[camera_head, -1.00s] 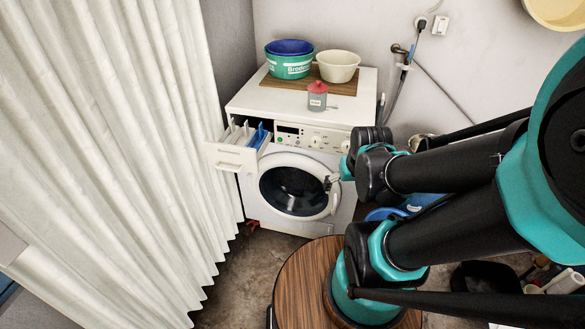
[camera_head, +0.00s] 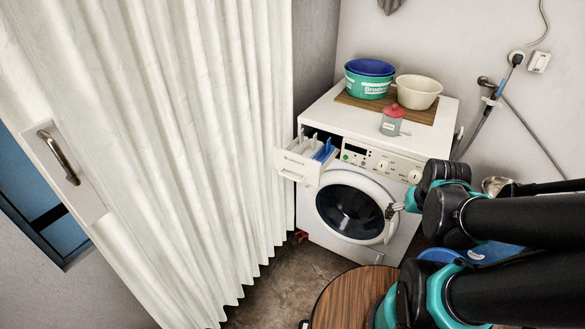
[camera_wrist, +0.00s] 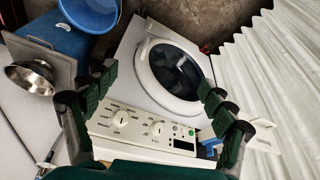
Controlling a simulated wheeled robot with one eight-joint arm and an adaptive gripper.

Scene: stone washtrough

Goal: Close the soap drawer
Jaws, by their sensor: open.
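The soap drawer (camera_head: 300,167) is pulled out of the upper left front of the white washing machine (camera_head: 317,226). Its white and blue compartments are visible from above. In the wrist view the white drawer front (camera_wrist: 263,136) shows at the right, partly hidden behind a finger. My gripper (camera_head: 394,210) is in front of the machine, near the right side of the round door, to the right of the drawer and apart from it. In the wrist view my gripper (camera_wrist: 156,86) has its dark green fingers spread wide, with nothing between them but the machine behind.
A green tub (camera_head: 368,86), a cream bowl (camera_head: 417,92) and a red-lidded jar (camera_head: 392,120) stand on the machine. A pleated white curtain (camera_head: 200,150) hangs close to the drawer's left. A round wooden table (camera_head: 345,300) is in front. A metal bowl (camera_wrist: 30,77) lies at left.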

